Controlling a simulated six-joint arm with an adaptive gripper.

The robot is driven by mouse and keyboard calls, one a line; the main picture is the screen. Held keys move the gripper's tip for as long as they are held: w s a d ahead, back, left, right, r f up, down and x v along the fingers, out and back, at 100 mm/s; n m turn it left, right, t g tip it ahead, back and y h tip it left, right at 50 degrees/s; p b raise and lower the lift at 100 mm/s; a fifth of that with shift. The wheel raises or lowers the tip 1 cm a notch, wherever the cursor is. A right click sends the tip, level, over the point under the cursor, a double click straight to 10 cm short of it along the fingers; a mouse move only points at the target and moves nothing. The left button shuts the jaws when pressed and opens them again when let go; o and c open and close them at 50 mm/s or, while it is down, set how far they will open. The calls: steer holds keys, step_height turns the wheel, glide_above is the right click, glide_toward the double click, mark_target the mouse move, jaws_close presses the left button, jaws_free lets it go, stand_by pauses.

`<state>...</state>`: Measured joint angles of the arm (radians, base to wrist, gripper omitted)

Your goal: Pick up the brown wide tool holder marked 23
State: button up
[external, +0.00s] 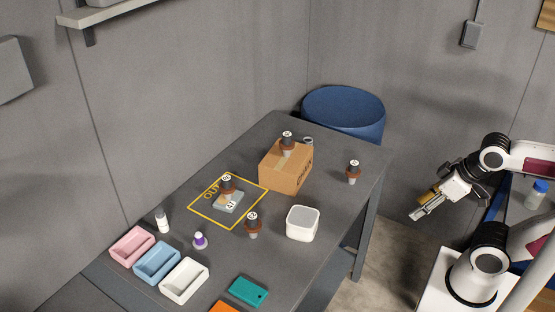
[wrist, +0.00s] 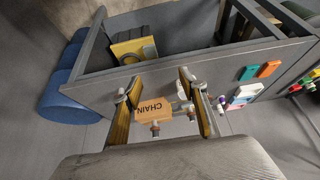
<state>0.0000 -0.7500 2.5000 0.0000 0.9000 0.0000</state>
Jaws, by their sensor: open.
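One (external: 287,146) stands on the cardboard box (external: 280,174). One (external: 353,174) stands on the table right of the box. One (external: 227,188) is on a grey block inside the yellow outline. My gripper (external: 424,205) is open and empty, right of the table and well apart from the holders. Its yellow-lined fingers frame the box in the wrist view (wrist: 155,85).
A white tub (external: 303,224) stands near the right table edge. Pink, blue and white trays (external: 184,281), a white bottle (external: 162,221) and a purple-topped item (external: 199,241) are at the front left. A blue drum (external: 343,110) stands behind the table. The table's far right end has free room.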

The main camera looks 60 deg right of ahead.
steer(key=w+a+f+t, duration=0.2)
steer(key=w+a, duration=0.1)
steer(key=w, duration=0.7)
steer(key=w+a+f+n+t+y, duration=0.1)
steer(key=w+a, duration=0.3)
steer(key=w, duration=0.7)
steer(key=w+a+f+n+t+y, duration=0.1)
steer(key=w+a, duration=0.3)
steer(key=w, duration=0.6)
steer(key=shift+w+a+f+t, duration=0.1)
steer(key=shift+w+f+t, duration=0.2)
steer(key=shift+f+t, duration=0.55)
steer(key=t+y, duration=0.1)
steer(key=t, duration=0.1)
glide_toward(253, 226)
steer(key=w+d+r, duration=0.1)
steer(key=w+d, duration=0.1)
steer(key=shift+w+a+f+n, duration=0.2)
steer(key=shift+w+f+n, duration=0.2)
steer(key=shift+w, duration=0.1)
steer(key=shift+w, duration=0.1)
steer(key=shift+x, duration=1.15)
steer(key=shift+w+a, duration=0.1)
steer(key=shift+a, duration=0.05)
